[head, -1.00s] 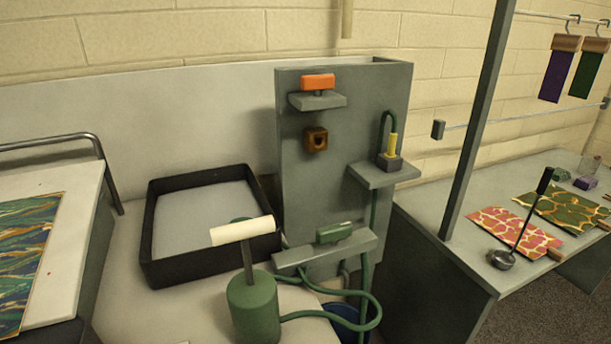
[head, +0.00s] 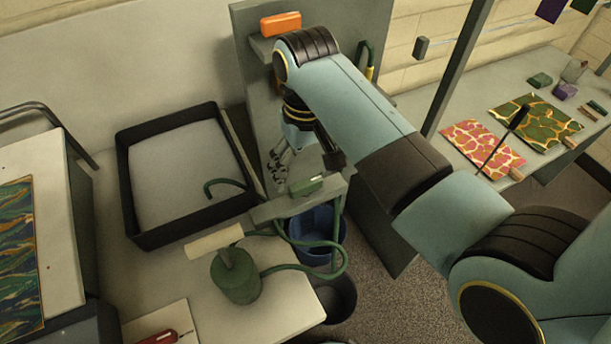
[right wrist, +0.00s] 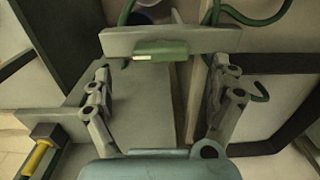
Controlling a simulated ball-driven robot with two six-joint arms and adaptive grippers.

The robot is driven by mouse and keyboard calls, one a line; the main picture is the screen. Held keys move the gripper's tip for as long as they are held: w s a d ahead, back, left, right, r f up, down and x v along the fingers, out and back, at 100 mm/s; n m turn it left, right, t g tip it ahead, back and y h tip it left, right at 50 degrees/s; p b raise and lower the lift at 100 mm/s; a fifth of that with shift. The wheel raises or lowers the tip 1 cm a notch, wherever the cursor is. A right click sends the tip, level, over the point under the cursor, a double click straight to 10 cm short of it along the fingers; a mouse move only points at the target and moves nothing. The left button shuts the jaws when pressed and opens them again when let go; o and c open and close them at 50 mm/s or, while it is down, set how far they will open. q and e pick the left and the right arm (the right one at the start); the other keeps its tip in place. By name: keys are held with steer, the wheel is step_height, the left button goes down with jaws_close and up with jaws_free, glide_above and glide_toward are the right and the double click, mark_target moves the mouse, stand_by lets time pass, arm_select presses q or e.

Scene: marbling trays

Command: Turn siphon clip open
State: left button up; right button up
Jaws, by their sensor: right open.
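A green bar-shaped handle (head: 306,185) lies along a grey ledge low on the grey upright panel; I take it for the siphon clip. The right wrist view shows the same green handle (right wrist: 160,50), with a pale mark at its left end, lying along the ledge. My right gripper (head: 281,160) points down beside the panel, above and behind the ledge in the head view. In the right wrist view its two fingers (right wrist: 158,80) are spread wide and empty, with the handle ahead between them, apart from both. My left gripper is not in view.
An orange handle (head: 280,24) sits on an upper shelf, and a yellow piece (head: 370,73) with a green hose stands right of the panel. A black-rimmed tray (head: 124,190) is left. A green pump (head: 236,276) and looping hose are in front, near a blue bucket (head: 325,250).

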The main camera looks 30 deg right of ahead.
mark_target(306, 182)
step_height(306, 182, down, 5)
steer(key=shift+f, duration=0.15)
steer(key=shift+s, duration=0.1)
steer(key=c, duration=1.2)
